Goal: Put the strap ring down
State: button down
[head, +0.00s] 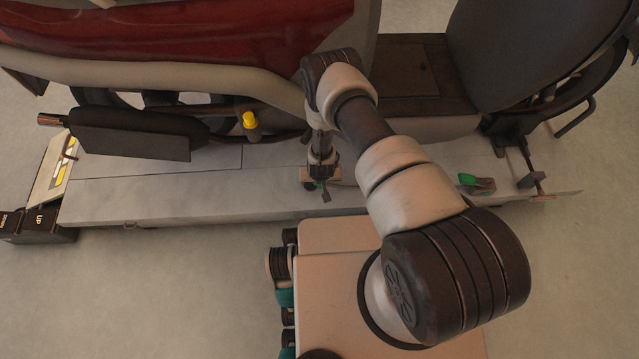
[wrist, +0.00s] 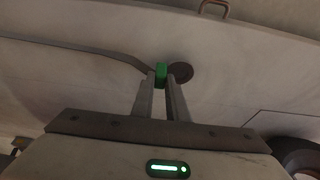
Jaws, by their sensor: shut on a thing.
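My gripper (wrist: 161,84) is shut on the strap ring, whose small green part (wrist: 161,70) shows between the fingertips in the wrist view. A dark round disc lies just right of the fingertips, and a flat dark strap runs in from the left. In the head view my gripper (head: 319,181) points down at the pale lift platform (head: 215,195), near its front edge. The ring is mostly hidden there by the fingers. I cannot tell whether it touches the platform.
A motorcycle with a red body (head: 180,35) stands along the platform behind my gripper. A green-and-grey clamp-like item (head: 477,184) lies on the platform to the right. A yellow-capped part (head: 250,120) and a black pedal box marked UP (head: 40,222) are to the left.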

jog(key=shift+f, duration=1)
jog(key=shift+f, duration=0.2)
jog(key=c, duration=1.7)
grip_release()
jog(key=shift+c, duration=0.2)
jog(key=shift+r, duration=0.1)
